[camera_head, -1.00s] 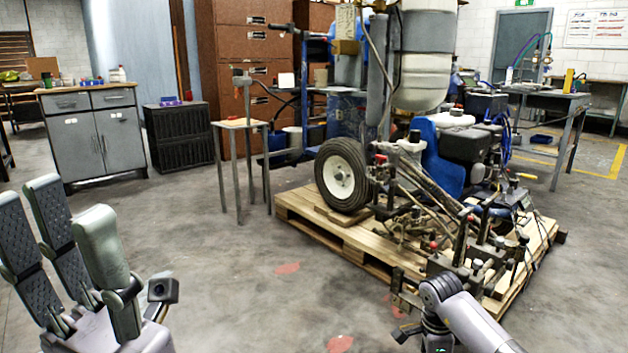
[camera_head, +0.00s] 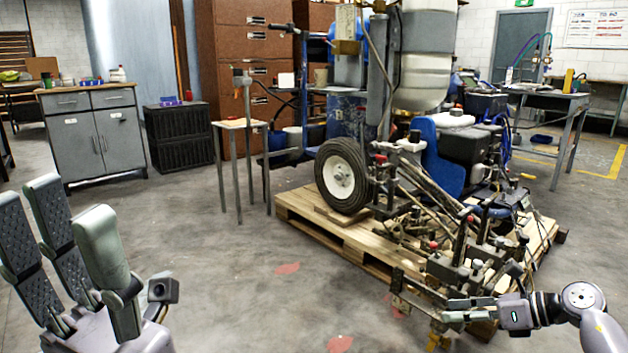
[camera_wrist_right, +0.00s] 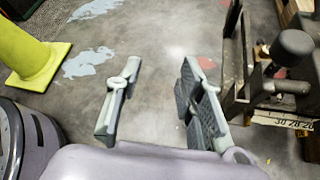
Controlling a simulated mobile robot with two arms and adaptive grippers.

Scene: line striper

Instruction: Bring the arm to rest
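My right gripper (camera_head: 456,309) is at the lower right of the head view, pointing left in front of the line striper's front end. In the right wrist view its two finger sides (camera_wrist_right: 160,72) are apart with bare floor between them, so it is open and empty. The striper's metal parts show close on the right of that view; I cannot tell whether they touch the gripper. My left gripper (camera_head: 62,198) stands at the lower left of the head view, fingers up and spread, holding nothing.
The line striper (camera_head: 462,150) stands on a wooden pallet (camera_head: 335,233). A small stool (camera_head: 240,124) and a grey cabinet (camera_head: 95,140) are at the back left. A yellow cone (camera_wrist_right: 30,60) is left in the right wrist view. Floor at centre left is clear.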

